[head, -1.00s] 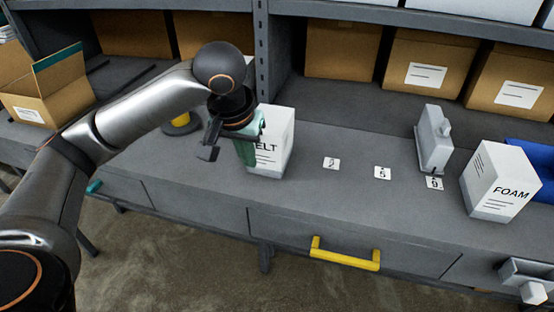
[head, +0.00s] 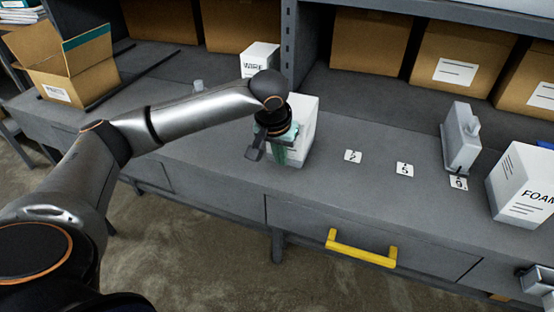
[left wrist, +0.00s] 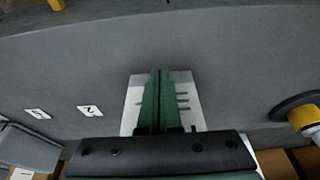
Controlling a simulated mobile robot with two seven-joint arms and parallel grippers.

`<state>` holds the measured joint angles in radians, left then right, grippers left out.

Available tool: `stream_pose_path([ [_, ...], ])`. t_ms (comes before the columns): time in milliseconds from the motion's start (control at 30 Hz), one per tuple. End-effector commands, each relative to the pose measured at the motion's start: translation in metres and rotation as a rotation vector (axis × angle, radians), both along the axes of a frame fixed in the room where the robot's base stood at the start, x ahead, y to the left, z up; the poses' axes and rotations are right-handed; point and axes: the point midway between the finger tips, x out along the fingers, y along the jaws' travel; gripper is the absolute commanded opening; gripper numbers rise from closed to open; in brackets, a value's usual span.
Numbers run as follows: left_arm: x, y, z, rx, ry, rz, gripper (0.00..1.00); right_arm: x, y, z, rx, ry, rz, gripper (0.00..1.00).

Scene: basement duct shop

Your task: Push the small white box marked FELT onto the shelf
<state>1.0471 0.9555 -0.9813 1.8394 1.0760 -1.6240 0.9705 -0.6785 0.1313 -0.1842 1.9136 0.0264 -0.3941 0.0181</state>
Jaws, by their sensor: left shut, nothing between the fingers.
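The small white box (head: 304,124) stands upright on the grey counter, left of the number cards in the head view. My left gripper's fingers hide most of its front, and its lettering is not readable now. The box also shows behind the fingers in the left wrist view (left wrist: 188,98), with dark print lines. My left gripper (head: 282,157) points down in front of the box, its green fingers shut with nothing between them. I cannot tell whether they touch the box. The shelf (head: 345,88) holding brown cartons lies behind the counter.
A white WIRE box (head: 259,60) stands behind my left arm. Cards (head: 353,156), a grey device (head: 461,138) and a white FOAM box (head: 522,182) are to the right. A metal upright (head: 288,42) rises behind the white box. A yellow handle (head: 361,248) juts from the front.

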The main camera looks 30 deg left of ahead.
Motion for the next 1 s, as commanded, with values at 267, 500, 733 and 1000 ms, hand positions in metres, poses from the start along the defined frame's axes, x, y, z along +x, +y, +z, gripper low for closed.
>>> stream_pose_path([
  [267,0.001,0.000,0.000,0.000,0.000,0.000,0.00,0.000,0.000,0.000,0.000,0.000,0.000,0.00],
  [500,0.010,0.002,0.005,-0.003,0.001,0.003,0.00,0.000,0.000,0.012,0.000,0.000,0.000,0.00],
  [733,0.044,0.009,0.006,-0.004,0.002,0.004,0.00,0.000,0.000,0.043,0.000,0.000,0.000,0.00],
  [1000,0.081,0.018,0.004,-0.003,-0.001,0.004,0.00,0.000,0.000,0.063,0.000,0.000,0.000,0.00],
])
